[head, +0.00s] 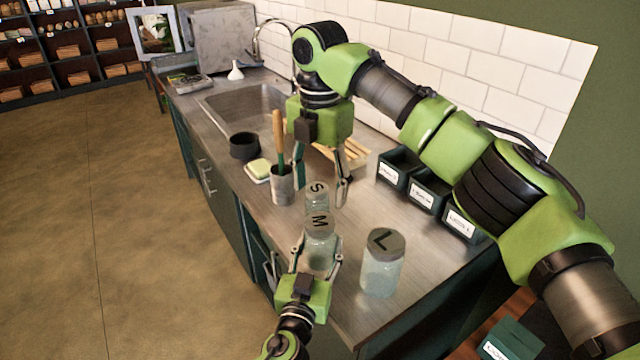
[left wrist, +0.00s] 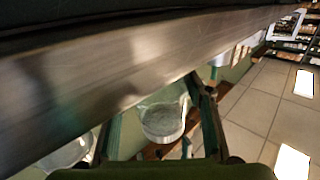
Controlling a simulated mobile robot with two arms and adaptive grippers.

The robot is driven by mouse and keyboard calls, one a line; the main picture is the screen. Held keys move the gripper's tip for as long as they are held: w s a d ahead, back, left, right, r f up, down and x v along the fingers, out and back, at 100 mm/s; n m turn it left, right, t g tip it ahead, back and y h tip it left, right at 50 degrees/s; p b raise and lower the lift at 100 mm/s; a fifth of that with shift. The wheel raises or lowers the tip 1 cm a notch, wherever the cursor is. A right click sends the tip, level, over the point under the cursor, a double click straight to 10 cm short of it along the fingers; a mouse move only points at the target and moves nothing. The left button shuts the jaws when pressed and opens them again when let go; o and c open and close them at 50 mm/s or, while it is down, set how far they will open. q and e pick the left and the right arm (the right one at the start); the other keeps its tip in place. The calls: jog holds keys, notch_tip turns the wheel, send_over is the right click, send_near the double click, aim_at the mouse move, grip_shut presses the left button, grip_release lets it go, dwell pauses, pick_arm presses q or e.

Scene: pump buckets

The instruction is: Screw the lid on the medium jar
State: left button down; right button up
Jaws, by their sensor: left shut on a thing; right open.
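The medium jar (head: 319,251) is clear glass and stands upright near the counter's front edge. Its grey lid marked M (head: 320,222) sits on top; I cannot tell how tight it is. My left gripper (head: 317,259) is shut on the medium jar from the front, a finger on each side. The left wrist view shows a glass jar (left wrist: 163,121) between the fingers (left wrist: 160,125). My right gripper (head: 321,194) points down, open and empty, behind the medium jar and its lid, around where the small jar's lid marked S (head: 317,190) shows.
The large jar with lid L (head: 382,263) stands to the right. Labelled dark bins (head: 428,190) line the wall. The sink (head: 245,108) is farther back.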

aim_at(320, 221)
dwell(0.3)
jog(key=shift+f, duration=4.05)
